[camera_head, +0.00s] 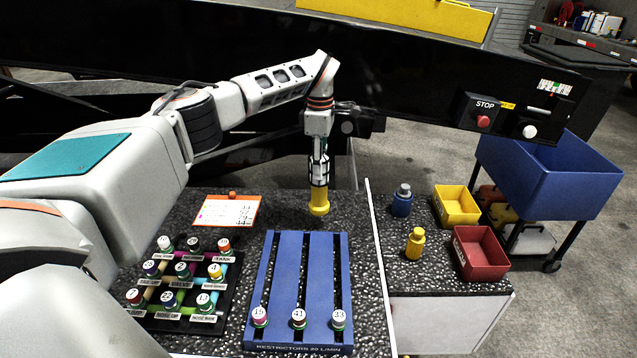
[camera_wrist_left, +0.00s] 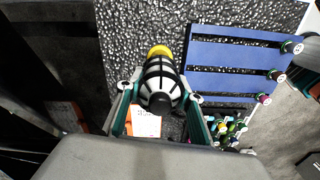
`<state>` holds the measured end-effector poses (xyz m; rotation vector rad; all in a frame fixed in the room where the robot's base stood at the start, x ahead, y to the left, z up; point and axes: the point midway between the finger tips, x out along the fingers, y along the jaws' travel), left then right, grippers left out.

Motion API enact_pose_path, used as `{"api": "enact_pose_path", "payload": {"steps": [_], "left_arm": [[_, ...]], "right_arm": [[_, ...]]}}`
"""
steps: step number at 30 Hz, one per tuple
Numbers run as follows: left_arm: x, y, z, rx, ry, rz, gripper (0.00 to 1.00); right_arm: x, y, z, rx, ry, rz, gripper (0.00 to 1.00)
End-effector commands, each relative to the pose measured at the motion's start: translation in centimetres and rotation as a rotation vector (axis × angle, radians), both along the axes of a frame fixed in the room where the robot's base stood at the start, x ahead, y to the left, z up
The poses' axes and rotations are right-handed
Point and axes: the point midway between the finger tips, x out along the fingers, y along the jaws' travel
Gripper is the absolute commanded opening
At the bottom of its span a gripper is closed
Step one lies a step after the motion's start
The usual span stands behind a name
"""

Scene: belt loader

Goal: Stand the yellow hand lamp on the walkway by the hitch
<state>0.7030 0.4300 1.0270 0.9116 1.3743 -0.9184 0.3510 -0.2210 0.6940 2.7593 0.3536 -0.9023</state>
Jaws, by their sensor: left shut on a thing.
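My left gripper (camera_head: 319,160) is shut on the yellow hand lamp (camera_head: 319,201), which hangs upright below it with its yellow end down. In the left wrist view the lamp's black and white striped body (camera_wrist_left: 159,82) sits between the two fingers of the gripper (camera_wrist_left: 160,92), with its yellow end (camera_wrist_left: 158,50) beyond. The lamp is over the back part of a dark speckled surface (camera_head: 285,208), behind the blue slotted rack; I cannot tell if its end touches. I cannot make out a hitch for certain. My right gripper is not in view.
A blue slotted rack (camera_head: 300,242) with numbered knobs and a black board (camera_head: 235,290) of knobs lie in front. An orange-edged card (camera_head: 227,210) lies left. Right of a white divider (camera_head: 377,260) are blue and yellow bottles (camera_head: 415,243), a yellow bin (camera_head: 457,205) and red bin (camera_head: 480,252).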

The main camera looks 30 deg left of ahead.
Motion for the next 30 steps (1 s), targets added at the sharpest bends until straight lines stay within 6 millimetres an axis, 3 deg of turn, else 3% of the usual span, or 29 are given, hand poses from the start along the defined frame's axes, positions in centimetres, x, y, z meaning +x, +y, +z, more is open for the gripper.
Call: {"api": "enact_pose_path", "payload": {"steps": [10, 16, 28, 29, 30], "left_arm": [[0.0, -0.1, -2.9, -0.001, 0.0, -0.001, 0.0], [0.0, -0.1, -5.7, -0.003, 0.001, 0.0, 0.0], [0.1, 0.0, -6.3, -0.001, -0.001, -0.001, 0.0], [0.0, 0.0, -6.4, 0.0, -0.001, -0.001, 0.39], [0.0, 0.0, -6.4, -0.001, -0.001, -0.001, 0.49]], "right_arm": [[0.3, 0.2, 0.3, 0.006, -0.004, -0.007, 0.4], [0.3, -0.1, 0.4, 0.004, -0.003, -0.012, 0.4], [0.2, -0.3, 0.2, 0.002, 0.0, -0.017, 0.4], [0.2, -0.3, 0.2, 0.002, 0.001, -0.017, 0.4], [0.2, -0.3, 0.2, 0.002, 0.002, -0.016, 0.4]]}}
